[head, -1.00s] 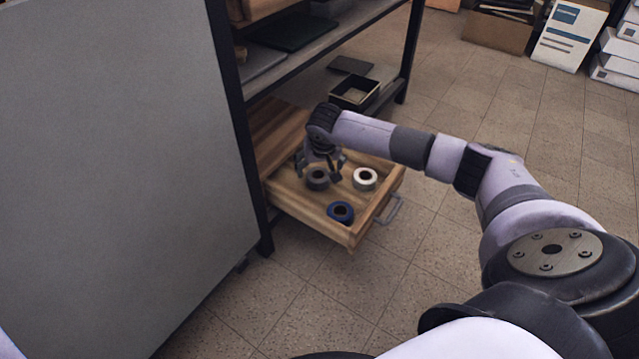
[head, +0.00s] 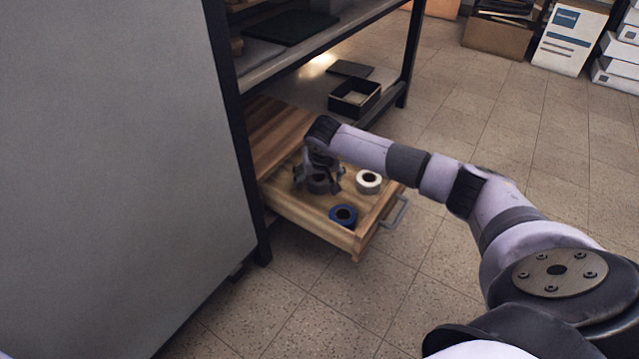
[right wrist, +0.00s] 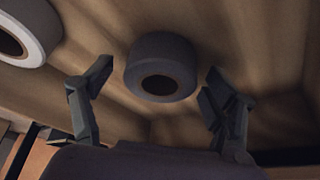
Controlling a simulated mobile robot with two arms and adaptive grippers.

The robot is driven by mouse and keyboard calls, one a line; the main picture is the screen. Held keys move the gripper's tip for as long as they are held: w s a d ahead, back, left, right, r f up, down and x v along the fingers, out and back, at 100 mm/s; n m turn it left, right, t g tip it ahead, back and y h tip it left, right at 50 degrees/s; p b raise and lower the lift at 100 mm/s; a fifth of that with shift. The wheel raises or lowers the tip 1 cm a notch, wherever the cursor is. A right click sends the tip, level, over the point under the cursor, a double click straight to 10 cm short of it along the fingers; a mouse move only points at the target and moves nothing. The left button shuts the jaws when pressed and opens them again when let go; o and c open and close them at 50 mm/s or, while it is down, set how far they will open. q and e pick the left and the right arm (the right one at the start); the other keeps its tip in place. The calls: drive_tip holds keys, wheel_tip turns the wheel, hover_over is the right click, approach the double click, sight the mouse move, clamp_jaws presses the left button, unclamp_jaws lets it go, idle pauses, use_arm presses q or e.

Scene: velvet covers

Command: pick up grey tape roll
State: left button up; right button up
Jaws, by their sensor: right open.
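The grey tape roll (head: 318,183) lies in the open wooden drawer (head: 300,209), partly hidden behind my right gripper in the head view. My right gripper (head: 318,184) is open, reaching down into the drawer with its fingers on either side of the roll. In the right wrist view the grey tape roll (right wrist: 161,68) sits ahead of and between the two spread fingertips (right wrist: 155,80), with visible gaps on both sides. My left gripper is not in view.
A white tape roll (head: 368,182) lies to the right and a blue tape roll (head: 343,216) nearer the drawer front. The white roll (right wrist: 25,32) shows at upper left in the wrist view. A shelf with a black box (head: 354,98) stands behind; a grey panel (head: 120,150) fills the left.

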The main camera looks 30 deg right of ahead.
drive_tip(key=shift+c, duration=0.4)
drive_tip(key=c, duration=1.2)
